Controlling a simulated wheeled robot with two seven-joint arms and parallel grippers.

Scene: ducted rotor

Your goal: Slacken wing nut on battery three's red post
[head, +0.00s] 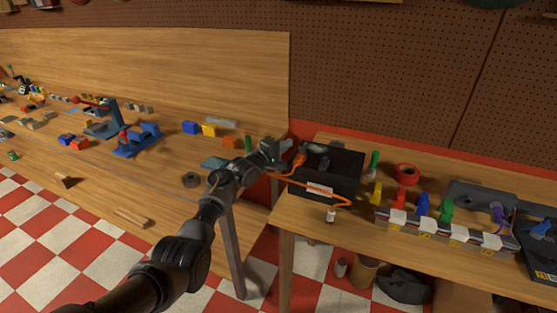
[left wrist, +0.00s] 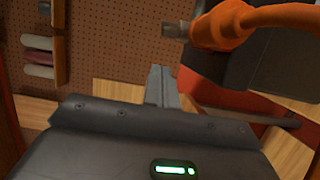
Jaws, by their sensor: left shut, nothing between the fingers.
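My left gripper (head: 272,148) reaches over the gap between the two benches, just left of a black box (head: 346,184) on the right bench. Its fingers are shut and empty; they also show in the left wrist view (left wrist: 163,86). An orange cable (head: 283,176) runs beside the gripper and along the front of the box. In the left wrist view a thick orange connector (left wrist: 225,25) with a grey metal end is close to the fingers, apart from them. I cannot make out a wing nut, a red post or a battery number. My right gripper is not in view.
The long left bench (head: 160,185) holds blue and red tools. A pegboard wall (head: 400,75) rises behind the right bench.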

